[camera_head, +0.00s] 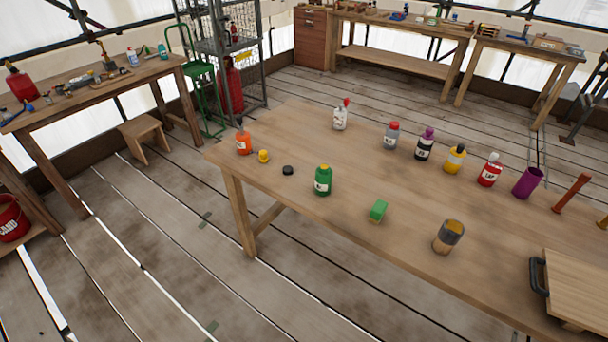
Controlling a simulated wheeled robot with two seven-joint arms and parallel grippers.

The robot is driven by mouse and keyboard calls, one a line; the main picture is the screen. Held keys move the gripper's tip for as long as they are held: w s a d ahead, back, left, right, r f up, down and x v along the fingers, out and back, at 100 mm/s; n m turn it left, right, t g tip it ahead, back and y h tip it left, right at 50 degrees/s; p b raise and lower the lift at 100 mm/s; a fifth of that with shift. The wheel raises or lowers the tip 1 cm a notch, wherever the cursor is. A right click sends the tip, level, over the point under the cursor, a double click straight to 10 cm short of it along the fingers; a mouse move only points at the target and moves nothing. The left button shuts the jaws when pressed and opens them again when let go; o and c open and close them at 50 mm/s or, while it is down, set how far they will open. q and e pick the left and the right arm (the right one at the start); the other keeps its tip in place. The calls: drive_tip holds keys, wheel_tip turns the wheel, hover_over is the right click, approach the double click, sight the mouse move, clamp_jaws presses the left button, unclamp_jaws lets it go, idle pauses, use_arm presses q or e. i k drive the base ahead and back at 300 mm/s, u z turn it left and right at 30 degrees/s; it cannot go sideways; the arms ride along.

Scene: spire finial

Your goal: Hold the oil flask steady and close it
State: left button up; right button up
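Several small labelled bottles stand upright on the wooden table. The labels are too small to read, so I cannot tell for sure which one is the oil flask. A green bottle (323,182) with a yellowish top stands near the table's left front edge. A loose black cap (288,170) lies to its left, apart from it. A small yellow piece (263,156) lies further left, beside an orange bottle (243,143) with a dark tip. Neither of my grippers is in view.
On the wooden table (300,125), a white bottle (340,118), grey bottle (391,137), yellow bottle (454,160) and red bottle (489,172) stand further back. A green block (378,210), a grey-and-wood cup (448,237) and a purple cup (527,183) stand right. The table's middle is largely clear.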

sight(324, 174)
drive_tip(key=u, duration=0.55)
drive_tip(key=k, duration=1.35)
drive_tip(key=u, duration=0.25)
drive_tip(key=i, duration=0.3)
drive_tip(key=z, duration=1.1)
drive_tip(key=i, duration=1.2)
drive_tip(key=z, duration=0.15)
